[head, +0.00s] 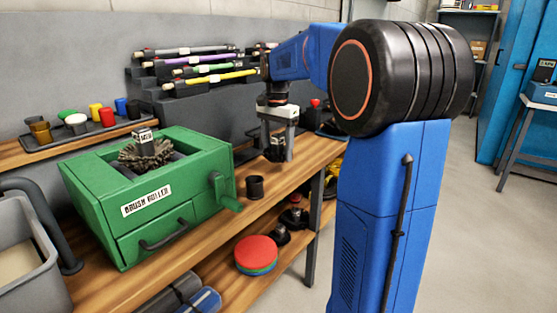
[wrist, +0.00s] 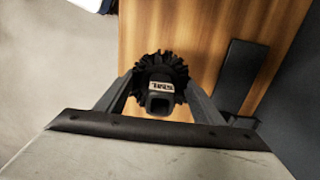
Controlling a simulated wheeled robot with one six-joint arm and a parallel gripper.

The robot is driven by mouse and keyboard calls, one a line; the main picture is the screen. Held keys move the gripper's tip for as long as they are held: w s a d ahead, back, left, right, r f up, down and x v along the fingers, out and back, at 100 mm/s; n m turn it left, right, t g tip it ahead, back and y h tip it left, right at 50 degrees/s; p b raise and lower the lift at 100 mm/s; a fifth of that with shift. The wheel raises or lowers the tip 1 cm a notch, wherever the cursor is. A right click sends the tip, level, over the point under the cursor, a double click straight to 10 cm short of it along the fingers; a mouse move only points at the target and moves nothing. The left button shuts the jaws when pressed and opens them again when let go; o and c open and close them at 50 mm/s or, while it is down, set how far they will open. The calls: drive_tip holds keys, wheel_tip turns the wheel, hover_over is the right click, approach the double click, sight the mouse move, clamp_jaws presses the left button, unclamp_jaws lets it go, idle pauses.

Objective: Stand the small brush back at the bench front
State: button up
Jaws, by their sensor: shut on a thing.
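My gripper (head: 277,152) is above the right part of the wooden bench (head: 290,174), pointing down. It is shut on a small dark brush (head: 275,148). In the wrist view, the small brush (wrist: 160,68) is between the two fingers (wrist: 160,98); it has a ring of black bristles, a square hub facing the camera and a pale label that I cannot read. Whether its underside touches the bench is unclear. A larger grey-brown brush (head: 146,155) with a labelled block on top sits in the green brush roller box (head: 180,212) to the left.
A small dark cup (head: 255,187) stands at the bench's front edge, right of the green box's crank. A rack with coloured rods (head: 200,68) and a tray of coloured pots (head: 75,130) are behind. Red, green and blue discs (head: 256,252) lie on the lower shelf.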

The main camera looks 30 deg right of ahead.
sight(277, 160)
drive_tip(key=shift+f, duration=1.95)
drive_tip(key=shift+f, duration=0.1)
drive_tip(key=o, duration=1.2)
drive_tip(key=shift+o, duration=0.2)
wheel_tip(277, 160, up, 12)
drive_tip(key=shift+r, duration=0.15)
drive_tip(key=s+a+f+n+t, duration=0.1)
drive_tip(key=s+a+f+n, duration=0.3)
drive_tip(key=s, duration=0.6)
drive_tip(key=s+a+f+n+t, duration=0.2)
drive_tip(key=s+a+f+n, duration=0.3)
drive_tip(key=s+f, duration=0.4)
drive_tip(key=s+a+f+n+t, duration=0.1)
drive_tip(key=s+a+f+n, duration=0.4)
drive_tip(key=s, duration=0.6)
wheel_tip(277, 160, down, 2)
drive_tip(key=shift+s+a+t, duration=0.2)
drive_tip(key=shift+a+t, duration=0.2)
drive_tip(key=shift+a, duration=0.6)
